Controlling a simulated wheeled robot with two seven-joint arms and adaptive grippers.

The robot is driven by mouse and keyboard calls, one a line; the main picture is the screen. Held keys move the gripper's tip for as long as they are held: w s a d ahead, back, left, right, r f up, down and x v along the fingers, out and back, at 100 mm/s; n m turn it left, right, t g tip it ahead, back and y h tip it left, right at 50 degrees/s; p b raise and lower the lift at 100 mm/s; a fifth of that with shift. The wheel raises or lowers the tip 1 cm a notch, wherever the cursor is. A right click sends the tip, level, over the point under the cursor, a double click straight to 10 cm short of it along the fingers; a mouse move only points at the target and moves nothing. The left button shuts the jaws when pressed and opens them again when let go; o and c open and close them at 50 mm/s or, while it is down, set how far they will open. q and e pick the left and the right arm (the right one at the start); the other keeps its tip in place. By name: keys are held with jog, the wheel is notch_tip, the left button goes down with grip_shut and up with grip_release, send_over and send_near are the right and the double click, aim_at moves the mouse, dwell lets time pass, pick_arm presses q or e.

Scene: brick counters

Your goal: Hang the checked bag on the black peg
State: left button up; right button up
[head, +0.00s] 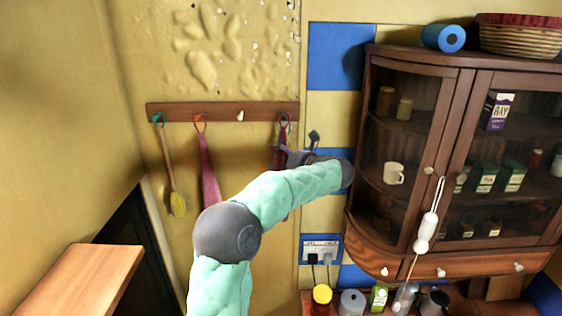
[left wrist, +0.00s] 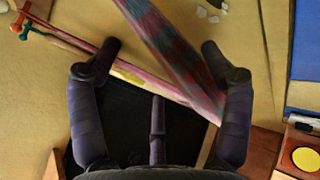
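The checked bag (head: 278,158), dark red and teal, hangs as a narrow strip below the right end of the wooden peg rail (head: 222,112). Its loop is up at the rightmost peg (head: 283,117), which looks dark; I cannot tell for sure that the loop is around it. My left gripper (head: 298,148) is beside the bag, partly hiding it. In the left wrist view the fingers (left wrist: 160,50) are wide apart, and the bag (left wrist: 175,50) slants between them without being pinched. My right gripper is not in view.
A brush (head: 172,180) hangs from a teal peg and a pink cloth (head: 209,170) from a red one. A white peg (head: 240,115) is bare. A glass-fronted cabinet (head: 355,190) stands close right of my gripper. Jars (head: 351,302) stand below.

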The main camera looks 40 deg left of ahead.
pick_arm(q)
jog(key=v, duration=1.2)
jog(key=shift+w+r, duration=0.1)
